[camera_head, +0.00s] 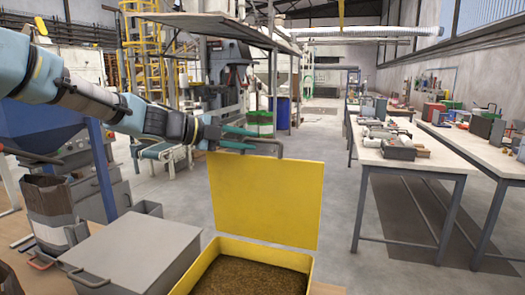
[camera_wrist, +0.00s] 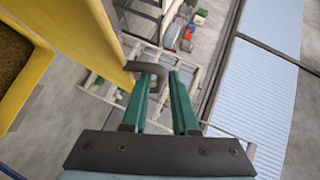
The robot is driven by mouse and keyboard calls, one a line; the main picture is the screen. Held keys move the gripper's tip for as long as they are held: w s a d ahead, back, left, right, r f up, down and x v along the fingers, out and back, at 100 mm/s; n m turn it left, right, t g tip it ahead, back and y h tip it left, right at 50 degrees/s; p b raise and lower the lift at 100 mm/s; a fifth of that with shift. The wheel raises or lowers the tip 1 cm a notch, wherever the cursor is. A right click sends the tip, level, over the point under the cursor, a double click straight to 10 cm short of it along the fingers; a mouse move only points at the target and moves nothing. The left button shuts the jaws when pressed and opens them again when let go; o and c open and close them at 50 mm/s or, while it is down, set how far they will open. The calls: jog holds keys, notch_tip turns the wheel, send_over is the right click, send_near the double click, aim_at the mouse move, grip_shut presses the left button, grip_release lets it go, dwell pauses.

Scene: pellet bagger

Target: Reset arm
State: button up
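My gripper (camera_head: 254,140) is at the end of my arm, which reaches in from the left at the top edge of a yellow lid (camera_head: 265,200). The lid stands up, open, behind a yellow bin (camera_head: 310,275) filled with brown pellets. In the wrist view, my two green fingers (camera_wrist: 159,80) are spread apart. A dark bent handle (camera_wrist: 150,68) at the edge of the yellow lid (camera_wrist: 90,45) reaches between the fingertips, with gaps visible beside it. I cannot tell whether a finger touches it.
A grey lidded box (camera_head: 135,245) stands left of the yellow bin. A blue hopper (camera_head: 40,128) and an open bag (camera_head: 52,200) are further left. Workbenches with tools (camera_head: 440,160) stand at the right. The floor (camera_head: 350,265) between bin and benches is clear.

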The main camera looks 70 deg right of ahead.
jog(key=shift+w+a+r, duration=0.3)
jog(key=shift+w+a, duration=0.15)
jog(key=shift+a, duration=0.05)
jog(key=shift+s, duration=0.1)
dwell(0.3)
